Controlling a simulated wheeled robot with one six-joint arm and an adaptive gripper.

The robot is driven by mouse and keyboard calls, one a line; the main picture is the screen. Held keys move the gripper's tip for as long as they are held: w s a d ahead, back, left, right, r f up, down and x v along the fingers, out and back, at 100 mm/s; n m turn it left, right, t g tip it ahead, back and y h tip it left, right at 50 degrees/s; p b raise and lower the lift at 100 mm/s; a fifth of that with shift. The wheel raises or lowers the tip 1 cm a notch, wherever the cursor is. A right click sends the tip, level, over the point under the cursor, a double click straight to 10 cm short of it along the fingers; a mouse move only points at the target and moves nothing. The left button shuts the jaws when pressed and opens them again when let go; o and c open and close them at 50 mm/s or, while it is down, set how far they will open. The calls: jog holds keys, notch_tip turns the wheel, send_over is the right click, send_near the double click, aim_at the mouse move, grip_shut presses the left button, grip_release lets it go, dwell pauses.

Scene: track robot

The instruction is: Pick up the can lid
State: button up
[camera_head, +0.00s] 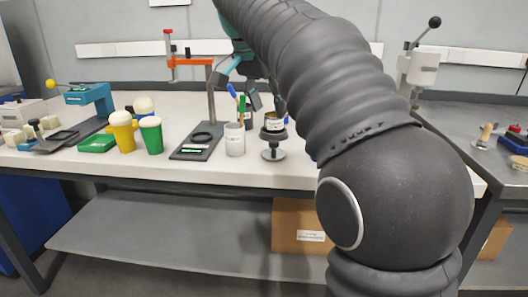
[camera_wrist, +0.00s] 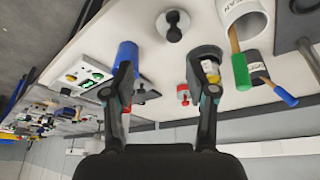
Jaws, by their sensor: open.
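A dark can (camera_head: 274,123) with a pale label shows behind a black round pedestal (camera_head: 272,153) in the head view. The wrist view shows the can (camera_wrist: 205,54) with a dark grey rounded top by my right finger. I cannot tell whether that top is a separate lid. My gripper (camera_wrist: 166,82) is open with nothing between its fingers. The pedestal (camera_wrist: 173,24) is above the gap in that view.
A blue cylinder (camera_wrist: 127,54) stands by my left finger. The bench's front strip is mostly clear.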

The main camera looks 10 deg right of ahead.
jog(key=w+a+r+m, duration=0.1)
jog(key=w+a+m, duration=0.1)
jog(key=w, duration=0.1)
jog(key=b, duration=0.2)
send_over(273, 141)
jog(key=a, duration=0.2)
jog(key=shift+h, duration=0.3)
jog(key=f, duration=0.7)
jog(key=shift+s+d+f, duration=0.1)
jog(key=shift+s+d, duration=0.05)
jog(key=shift+s, duration=0.15)
jog(key=shift+s+b+x, duration=0.15)
jog(key=shift+b+x, duration=0.2)
jog(key=shift+x, duration=1.1)
jog(key=shift+s+b+x, duration=0.2)
jog(key=shift+b+x, duration=0.15)
jog(key=shift+x, duration=1.05)
jog(key=shift+f, duration=0.1)
grip_shut()
